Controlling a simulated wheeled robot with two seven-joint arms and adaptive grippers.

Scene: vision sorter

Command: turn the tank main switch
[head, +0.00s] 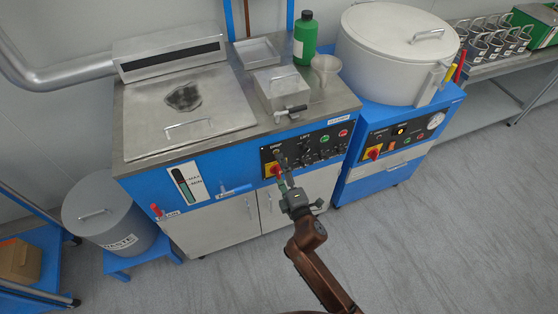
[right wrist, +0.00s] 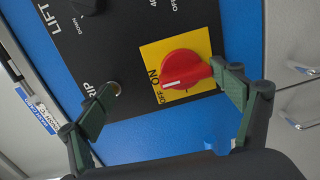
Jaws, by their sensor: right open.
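The tank main switch is a red rotary knob on a yellow plate (head: 270,170) on the black control panel of the blue tank unit. In the right wrist view the red knob (right wrist: 186,70) shows ON and OFF lettering beside it, and its white mark lies near OFF. My right gripper (head: 283,167) is in front of the panel and partly covers the switch in the head view. In the right wrist view the right gripper (right wrist: 165,100) is open and empty, with the knob beyond the fingertips, nearer the right finger. My left gripper is not in view.
The panel (head: 325,142) also carries a LIFT knob (right wrist: 85,7) and several buttons. A second blue unit (head: 385,160) with its own red switch (head: 374,152) stands to the right. A blue-handled valve (head: 235,190) is left of the panel. The floor in front is clear.

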